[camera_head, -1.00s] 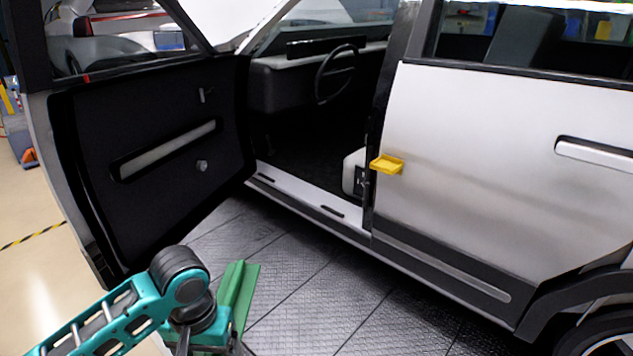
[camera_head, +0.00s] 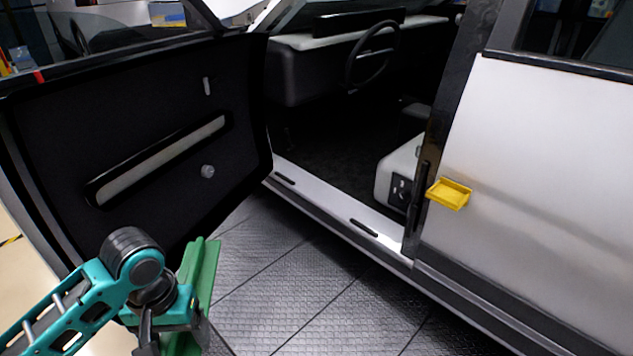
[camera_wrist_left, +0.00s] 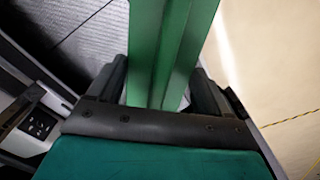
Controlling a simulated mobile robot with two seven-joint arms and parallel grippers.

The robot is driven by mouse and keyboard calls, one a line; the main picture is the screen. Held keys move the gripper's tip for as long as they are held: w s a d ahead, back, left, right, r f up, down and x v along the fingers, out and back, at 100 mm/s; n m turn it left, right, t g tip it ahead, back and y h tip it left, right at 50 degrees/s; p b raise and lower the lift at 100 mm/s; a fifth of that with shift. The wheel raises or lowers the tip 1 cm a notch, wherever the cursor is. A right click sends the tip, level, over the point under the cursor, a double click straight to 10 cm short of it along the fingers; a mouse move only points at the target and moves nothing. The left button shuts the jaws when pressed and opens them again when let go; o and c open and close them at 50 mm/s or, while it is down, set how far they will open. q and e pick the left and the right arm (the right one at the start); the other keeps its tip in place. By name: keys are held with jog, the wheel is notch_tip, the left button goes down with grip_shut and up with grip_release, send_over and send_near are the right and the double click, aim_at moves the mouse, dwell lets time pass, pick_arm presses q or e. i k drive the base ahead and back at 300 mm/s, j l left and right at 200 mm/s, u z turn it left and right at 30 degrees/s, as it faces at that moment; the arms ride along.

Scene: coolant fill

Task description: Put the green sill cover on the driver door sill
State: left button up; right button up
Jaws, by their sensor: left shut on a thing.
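The green sill cover (camera_head: 205,275) is a long angled strip, held upright at the lower left of the head view. My left gripper (camera_head: 180,320) is shut on it; the left wrist view shows the cover (camera_wrist_left: 172,50) between the two dark fingers (camera_wrist_left: 165,95). The driver door sill (camera_head: 335,218) is the bare white ledge under the open door frame, with dark slots in it. The cover is in front of and to the left of the sill, apart from it. My right gripper is not in view.
The open driver door (camera_head: 135,150) stands to the left, close behind my left arm. The seat base (camera_head: 398,175) is inside. Dark tiled floor (camera_head: 290,285) lies clear before the sill.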

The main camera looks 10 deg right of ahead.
aim_at(338, 194)
jog(key=i+j+z, duration=0.1)
jog(key=i+z, duration=0.15)
jog(key=i, duration=0.25)
jog(key=i+j+z, duration=0.3)
jog(key=i, duration=0.25)
jog(key=i+j+z, duration=0.3)
jog(key=i+z, duration=0.15)
jog(key=i+j+z, duration=0.7)
jog(key=j+z, duration=0.15)
jog(key=i+j+z, duration=0.2)
jog(key=j+z, duration=0.2)
jog(key=j, duration=0.3)
